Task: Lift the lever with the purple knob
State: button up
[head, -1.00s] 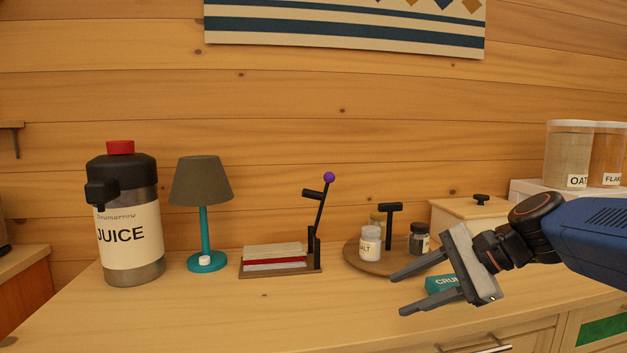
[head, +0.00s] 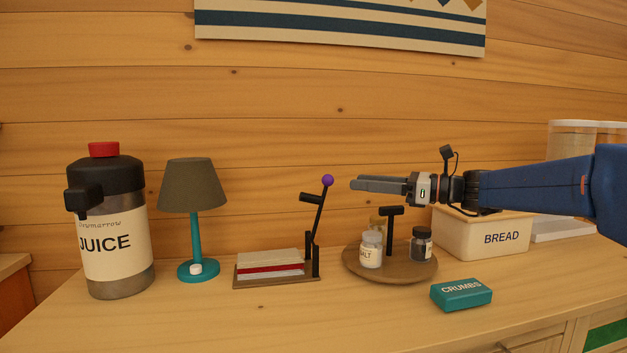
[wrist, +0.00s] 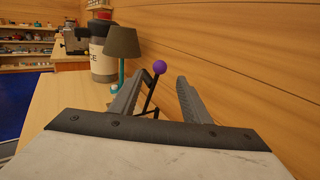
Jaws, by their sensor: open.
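The lever (head: 319,214) is a thin black arm with a side handle, raised and leaning slightly right. Its purple knob (head: 327,180) is at the top. It stands on the right of a small brown base (head: 277,281) holding a pale and red block. My gripper (head: 352,184) is level, points left, and its tips are just right of the knob in the head view. In the wrist view the purple knob (wrist: 159,67) shows between my open, empty fingers (wrist: 157,85), beyond their tips. No contact with the lever shows.
A round tray (head: 400,270) with jars and a black T-handle stands below my gripper. A teal lamp (head: 195,230) and juice dispenser (head: 125,240) stand left. A teal crumbs box (head: 461,294) and bread bin (head: 470,236) are right. The front counter is clear.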

jog(key=x, duration=1.4)
